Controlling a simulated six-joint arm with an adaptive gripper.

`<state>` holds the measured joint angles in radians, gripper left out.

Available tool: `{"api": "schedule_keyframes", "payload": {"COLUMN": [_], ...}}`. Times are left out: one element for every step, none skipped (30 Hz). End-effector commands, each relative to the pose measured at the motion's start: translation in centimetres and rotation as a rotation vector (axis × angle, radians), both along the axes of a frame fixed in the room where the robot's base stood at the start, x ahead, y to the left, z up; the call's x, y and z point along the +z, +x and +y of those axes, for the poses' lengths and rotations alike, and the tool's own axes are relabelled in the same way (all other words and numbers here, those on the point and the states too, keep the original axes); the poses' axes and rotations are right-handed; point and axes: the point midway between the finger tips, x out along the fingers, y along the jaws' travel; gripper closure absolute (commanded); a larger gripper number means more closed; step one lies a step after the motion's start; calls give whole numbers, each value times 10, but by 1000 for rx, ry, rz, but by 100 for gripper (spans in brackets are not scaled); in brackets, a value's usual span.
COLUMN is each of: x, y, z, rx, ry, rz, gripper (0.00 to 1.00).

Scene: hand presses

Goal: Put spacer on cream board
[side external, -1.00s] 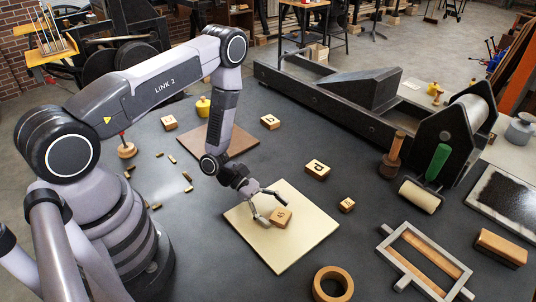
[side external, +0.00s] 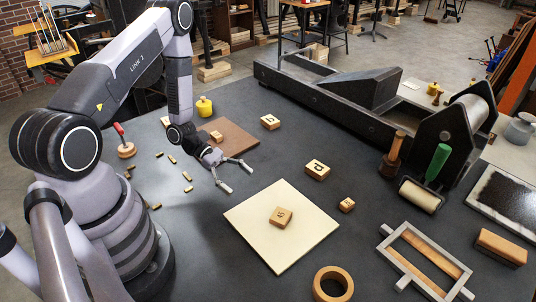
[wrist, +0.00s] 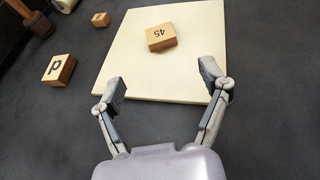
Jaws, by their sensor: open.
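The cream board (side external: 305,225) lies flat on the dark table. A wooden block (side external: 281,217) with a dark mark on top rests on it, free of my gripper; it also shows in the wrist view (wrist: 161,38). No piece is plainly marked as the spacer, so I cannot tell which it is. Several small brass pieces (side external: 187,176) lie on the table left of my gripper. My gripper (side external: 236,179) is open and empty, just beyond the board's upper-left side. In the wrist view its spread fingers (wrist: 162,76) frame the board's near edge, with the block past the fingertips.
A brown board (side external: 236,139) with a small wooden block (side external: 217,136) lies behind my gripper. Lettered blocks (side external: 317,169) stand near the cream board. A wooden ring (side external: 333,284), metal frame (side external: 425,262) and green-handled roller (side external: 421,195) stand right.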

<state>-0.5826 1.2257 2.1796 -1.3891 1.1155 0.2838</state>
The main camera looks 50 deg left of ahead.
Motion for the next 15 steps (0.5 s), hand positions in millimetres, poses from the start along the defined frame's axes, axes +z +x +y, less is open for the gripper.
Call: {"api": "schedule_keyframes", "payload": {"x": [8,14,25,36,48,66,80,95,114,128,142,159,171,183,198], "y": [2,2,4,6,7,7,6,5,2,-1,-4,-10,-15,-20,-27], "z": [2,1,1,0,-2,-4,-6,-9,-12,-14,-17,-20,-22,-23,-25], "rx": [-19,-40,-76,-111,-152,-216,-268,-322,-396,-450,-503,-574,-626,-677,-742], "ry": [10,18,35,52,73,103,128,157,198,231,265,311,347,386,440], "rz": [-17,-30,-56,-80,-108,-150,-182,-218,-265,-298,-333,-378,-411,-444,-489], "gripper": [25,25,25,25,25,25,25,25,25,25,25,25,25,25,25]}}
